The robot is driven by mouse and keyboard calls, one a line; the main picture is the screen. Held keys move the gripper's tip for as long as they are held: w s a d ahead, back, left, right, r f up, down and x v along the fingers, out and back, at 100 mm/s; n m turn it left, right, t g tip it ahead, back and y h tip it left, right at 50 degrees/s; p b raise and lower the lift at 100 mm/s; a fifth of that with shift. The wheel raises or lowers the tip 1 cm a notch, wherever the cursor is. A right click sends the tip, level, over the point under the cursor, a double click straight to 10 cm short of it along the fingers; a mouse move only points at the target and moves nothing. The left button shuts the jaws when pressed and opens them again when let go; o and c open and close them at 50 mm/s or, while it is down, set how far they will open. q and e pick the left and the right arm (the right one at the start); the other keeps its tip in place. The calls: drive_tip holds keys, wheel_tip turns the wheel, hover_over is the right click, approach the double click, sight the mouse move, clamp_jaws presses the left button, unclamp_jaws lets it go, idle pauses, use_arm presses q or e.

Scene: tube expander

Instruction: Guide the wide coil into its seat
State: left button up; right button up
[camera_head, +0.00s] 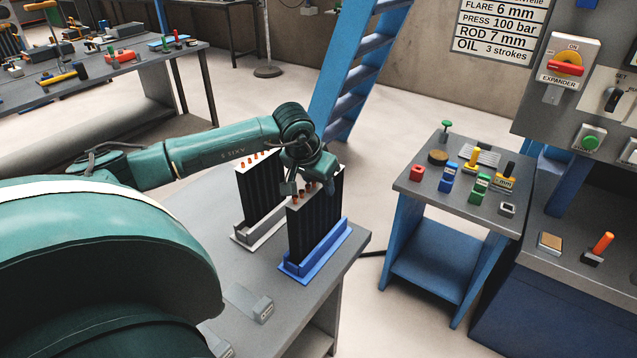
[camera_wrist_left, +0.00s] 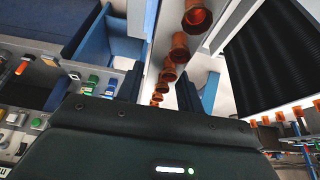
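Two dark finned coils with copper tube ends on top stand on the grey bench in the head view. The nearer coil (camera_head: 311,229) stands at a blue seat (camera_head: 342,238); whether it rests fully down in it I cannot tell. The other coil (camera_head: 257,197) stands behind-left at a pale grey seat (camera_head: 243,236). Which is the wide one is not clear. My left gripper (camera_head: 309,188) is at the top of the nearer coil. In the left wrist view its fingers (camera_wrist_left: 160,90) are apart, on either side of a row of copper tubes (camera_wrist_left: 179,47); contact is unclear. My right gripper is out of view.
A blue side table (camera_head: 418,190) with several coloured tools stands to the right, before the control panel (camera_head: 590,85). A blue ladder (camera_head: 362,65) stands behind. Floor is open between bench and side table.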

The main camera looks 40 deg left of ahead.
use_arm(q)
drive_tip(key=shift+o, duration=0.4)
drive_tip(key=shift+f, duration=0.1)
drive_tip(key=shift+s, duration=0.1)
drive_tip(key=shift+s+r, duration=0.15)
drive_tip(key=shift+r, duration=0.35)
drive_tip(key=shift+s+r+p, duration=0.1)
drive_tip(key=shift+r+p, duration=0.2)
drive_tip(key=shift+p, duration=0.05)
drive_tip(key=shift+s+r, duration=0.2)
drive_tip(key=shift+r, duration=0.2)
drive_tip(key=shift+s+r+p, duration=0.2)
drive_tip(key=shift+r+p, duration=0.2)
drive_tip(key=shift+d, duration=0.1)
